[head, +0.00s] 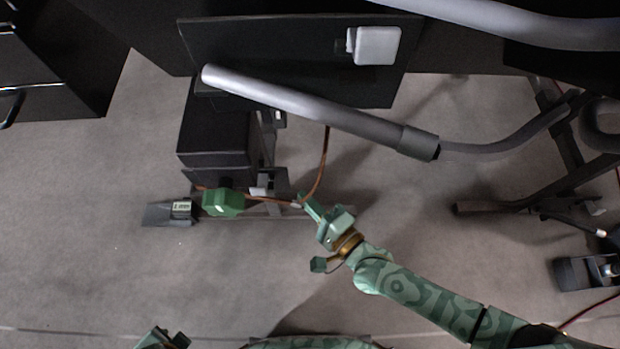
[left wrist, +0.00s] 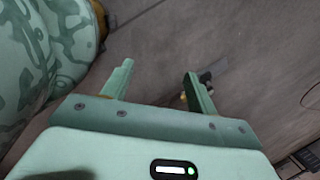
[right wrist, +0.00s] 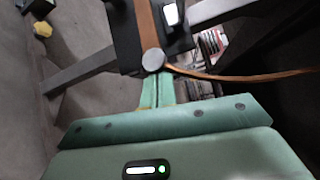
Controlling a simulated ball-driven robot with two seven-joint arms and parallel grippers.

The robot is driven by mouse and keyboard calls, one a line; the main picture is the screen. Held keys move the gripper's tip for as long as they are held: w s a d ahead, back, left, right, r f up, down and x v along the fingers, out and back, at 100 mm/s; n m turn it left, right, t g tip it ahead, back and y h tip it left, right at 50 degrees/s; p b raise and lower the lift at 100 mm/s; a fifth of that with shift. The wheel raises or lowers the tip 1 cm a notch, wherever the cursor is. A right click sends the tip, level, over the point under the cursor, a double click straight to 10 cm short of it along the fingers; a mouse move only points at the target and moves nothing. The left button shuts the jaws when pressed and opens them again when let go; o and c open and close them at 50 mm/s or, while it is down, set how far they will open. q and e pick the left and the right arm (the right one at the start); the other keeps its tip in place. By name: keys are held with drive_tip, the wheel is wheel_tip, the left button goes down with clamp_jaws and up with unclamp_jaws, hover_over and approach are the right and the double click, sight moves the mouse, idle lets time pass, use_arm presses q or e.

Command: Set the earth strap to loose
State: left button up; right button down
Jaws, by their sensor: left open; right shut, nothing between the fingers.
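The earth strap appears to be the copper-coloured band (head: 324,160) hanging from the dark frame, with another run going left towards a green block. In the right wrist view the flat copper band (right wrist: 146,22) meets a round grey knob (right wrist: 152,61), and a thin copper lead runs off right. My right gripper (head: 305,201) is at the junction of the copper runs. In its wrist view its fingers (right wrist: 157,82) are shut and empty, tips just below the knob; I cannot tell whether they touch it. My left gripper (left wrist: 158,82) is open and empty, low in the head view (head: 165,340).
A green block (head: 222,202) and a dark wedge-shaped foot (head: 168,213) stand left of the right gripper. A thick grey tube (head: 320,110) crosses above, in front of a dark panel (head: 270,45) with a white box (head: 376,46).

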use_arm(q)
drive_tip(key=shift+g, duration=0.4)
drive_tip(key=s+f, duration=0.3)
drive_tip(key=shift+s+a+p, duration=0.15)
drive_tip(key=shift+a+p, duration=0.1)
drive_tip(key=shift+p, duration=0.05)
use_arm(e)
drive_tip(key=s+a+m+t+h, duration=0.1)
drive_tip(key=s+a+h, duration=0.1)
drive_tip(key=s, duration=0.4)
drive_tip(key=shift+s+m, duration=0.15)
drive_tip(key=shift+m, duration=0.15)
